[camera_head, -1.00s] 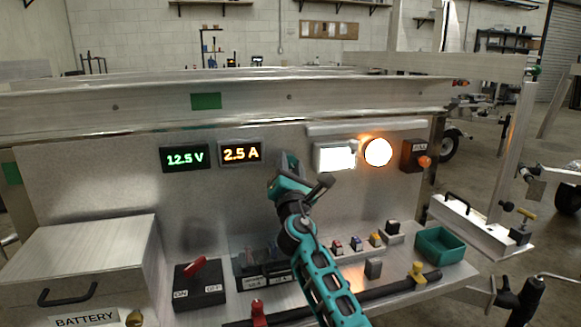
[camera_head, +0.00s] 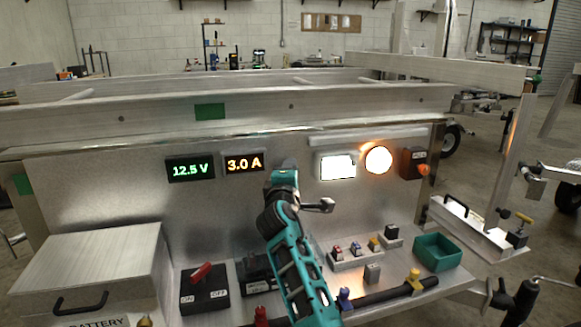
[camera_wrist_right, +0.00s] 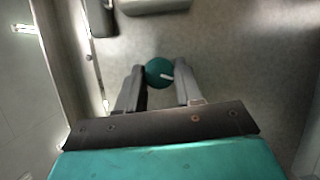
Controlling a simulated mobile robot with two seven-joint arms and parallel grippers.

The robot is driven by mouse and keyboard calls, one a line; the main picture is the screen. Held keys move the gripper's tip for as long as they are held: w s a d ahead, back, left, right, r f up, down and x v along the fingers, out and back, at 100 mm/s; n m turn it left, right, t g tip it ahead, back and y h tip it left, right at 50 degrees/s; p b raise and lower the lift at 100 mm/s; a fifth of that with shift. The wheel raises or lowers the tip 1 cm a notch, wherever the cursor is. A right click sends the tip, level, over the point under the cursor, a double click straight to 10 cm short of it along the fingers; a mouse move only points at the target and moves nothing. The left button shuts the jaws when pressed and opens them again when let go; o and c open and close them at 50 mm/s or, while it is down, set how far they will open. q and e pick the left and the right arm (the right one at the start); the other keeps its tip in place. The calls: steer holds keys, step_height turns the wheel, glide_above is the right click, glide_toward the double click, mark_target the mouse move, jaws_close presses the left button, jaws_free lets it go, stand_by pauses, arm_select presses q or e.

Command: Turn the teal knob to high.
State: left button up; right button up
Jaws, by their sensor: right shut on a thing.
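The teal knob (camera_wrist_right: 157,68) shows in the right wrist view as a round cap with a white mark, between the two fingers of my right gripper (camera_wrist_right: 161,76). The fingers are shut on it. In the head view my right gripper (camera_head: 287,166) is at the panel (camera_head: 105,205), and its wrist hides the knob. No labels around the knob can be read. The green display (camera_head: 190,168) reads 12.5 V and the orange display (camera_head: 243,162) reads 3.0 A. My left gripper is not in view.
A lit white panel (camera_head: 337,167) and a glowing round lamp (camera_head: 378,160) are right of the gripper. Below are a red-handled switch (camera_head: 203,272), small coloured fuses (camera_head: 355,248) and a green tray (camera_head: 438,251). A battery box (camera_head: 88,262) stands at left.

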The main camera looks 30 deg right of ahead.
arm_select(q)
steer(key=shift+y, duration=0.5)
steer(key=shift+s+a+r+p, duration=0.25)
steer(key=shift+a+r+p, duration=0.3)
steer(key=shift+p, duration=0.65)
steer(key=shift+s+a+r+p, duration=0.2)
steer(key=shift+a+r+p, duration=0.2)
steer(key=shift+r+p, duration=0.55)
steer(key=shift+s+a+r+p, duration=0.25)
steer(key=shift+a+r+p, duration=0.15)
steer(key=shift+p, duration=1)
arm_select(e)
steer(key=shift+r+m+g+y, duration=0.1)
steer(key=shift+m+g+y, duration=0.4)
steer(key=shift+m, duration=1.1)
steer(key=shift+r+m+g+y, duration=0.15)
steer(key=shift+m+y, duration=0.65)
steer(key=shift+m, duration=0.8)
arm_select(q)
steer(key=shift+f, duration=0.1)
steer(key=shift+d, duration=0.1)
arm_select(e)
steer(key=o, duration=1)
steer(key=shift+d, duration=0.1)
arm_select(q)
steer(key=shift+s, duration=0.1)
arm_select(e)
steer(key=shift+s, duration=0.1)
